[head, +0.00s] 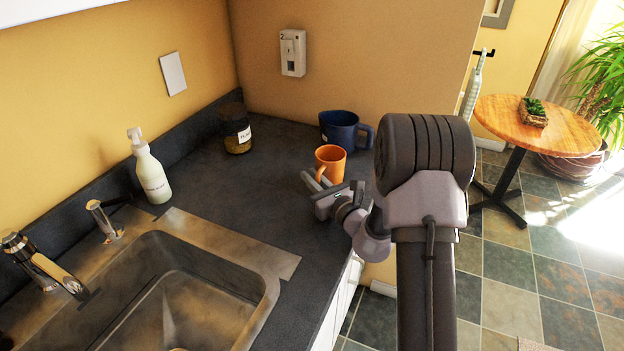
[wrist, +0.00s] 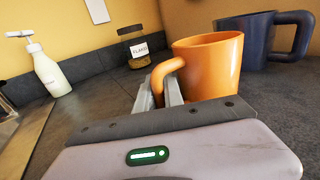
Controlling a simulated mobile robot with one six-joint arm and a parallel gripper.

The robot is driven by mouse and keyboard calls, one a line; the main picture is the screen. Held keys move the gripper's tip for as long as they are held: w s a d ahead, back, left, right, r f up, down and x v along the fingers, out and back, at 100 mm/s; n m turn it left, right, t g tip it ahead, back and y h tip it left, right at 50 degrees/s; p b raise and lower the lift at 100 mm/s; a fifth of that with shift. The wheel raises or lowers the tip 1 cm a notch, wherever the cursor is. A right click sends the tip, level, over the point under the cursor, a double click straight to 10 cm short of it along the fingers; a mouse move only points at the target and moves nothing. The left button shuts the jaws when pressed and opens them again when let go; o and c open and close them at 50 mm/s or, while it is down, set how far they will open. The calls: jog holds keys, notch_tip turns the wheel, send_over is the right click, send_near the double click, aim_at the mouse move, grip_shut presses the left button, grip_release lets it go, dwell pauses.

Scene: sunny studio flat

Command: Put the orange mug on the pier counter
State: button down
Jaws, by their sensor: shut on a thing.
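The orange mug (head: 331,163) is upright at the right end of the dark counter (head: 247,210), in front of a dark blue mug. In the wrist view the orange mug (wrist: 211,66) is close, with its handle pointing left and toward me. My gripper (head: 316,181) reaches the mug from the front; in the wrist view its fingers (wrist: 162,92) are shut on the mug's handle. I cannot tell whether the mug's base touches the counter, as my gripper hides part of it. No counter in view is marked as the pier counter.
The dark blue mug (head: 346,130) stands just behind the orange one. A labelled jar (head: 236,130), a soap bottle (head: 150,170) and the sink (head: 185,290) are to the left. A round wooden table (head: 540,128) with a small plant stands across the tiled floor.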

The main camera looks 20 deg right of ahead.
jog(key=c, duration=1.5)
grip_release()
jog(key=shift+o, duration=0.2)
